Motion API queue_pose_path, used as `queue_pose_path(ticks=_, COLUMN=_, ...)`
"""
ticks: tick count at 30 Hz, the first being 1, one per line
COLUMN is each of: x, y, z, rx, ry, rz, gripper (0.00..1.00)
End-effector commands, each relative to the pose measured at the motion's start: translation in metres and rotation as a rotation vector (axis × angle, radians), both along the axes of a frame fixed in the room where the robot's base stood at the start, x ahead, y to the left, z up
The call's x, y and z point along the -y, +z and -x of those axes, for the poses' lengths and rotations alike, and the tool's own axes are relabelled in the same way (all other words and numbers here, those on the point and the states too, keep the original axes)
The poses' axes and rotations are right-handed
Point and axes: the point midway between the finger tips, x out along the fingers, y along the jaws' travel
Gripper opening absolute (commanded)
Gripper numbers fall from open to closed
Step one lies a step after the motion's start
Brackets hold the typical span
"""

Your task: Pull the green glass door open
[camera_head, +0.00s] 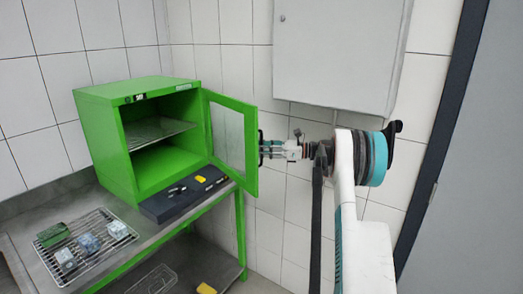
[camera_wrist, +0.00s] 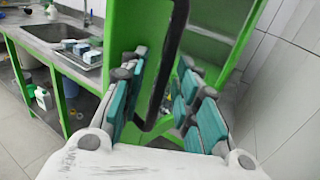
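The green-framed glass door (camera_head: 229,137) of the green cabinet (camera_head: 113,147) stands swung wide open on its right-side hinge, and the cabinet's interior and shelf show. My gripper (camera_head: 263,148) is at the outer face of the door, near its free edge. In the wrist view the black door handle (camera_wrist: 168,65) runs between the teal-padded fingers of my gripper (camera_wrist: 160,105). The fingers are spread, with visible gaps beside the handle. The green door frame (camera_wrist: 143,60) shows just behind the handle. Any light contact between finger and handle cannot be told.
A wire rack (camera_head: 88,250) with several small boxes lies on the bench at the left. A dark control panel (camera_head: 183,193) sits in front of the cabinet. A grey wall box (camera_head: 338,55) hangs above my arm. The tiled wall is close on the right.

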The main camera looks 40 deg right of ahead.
Motion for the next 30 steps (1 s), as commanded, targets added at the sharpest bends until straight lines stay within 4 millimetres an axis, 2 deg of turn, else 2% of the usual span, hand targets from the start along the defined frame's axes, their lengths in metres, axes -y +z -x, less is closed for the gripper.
queue_pose_path(ticks=6, x=0.000, y=0.001, z=0.000, rx=0.001, ry=0.000, rz=0.000, gripper=0.28)
queue_pose_path(ticks=10, x=0.008, y=0.001, z=0.007, rx=0.002, ry=-0.002, rz=-0.001, gripper=0.28)
queue_pose_path(ticks=22, x=0.064, y=0.000, z=0.059, rx=0.001, ry=-0.003, rz=-0.001, gripper=0.28)
queue_pose_path(ticks=30, x=0.084, y=0.000, z=0.080, rx=0.000, ry=-0.001, rz=0.000, gripper=0.28)
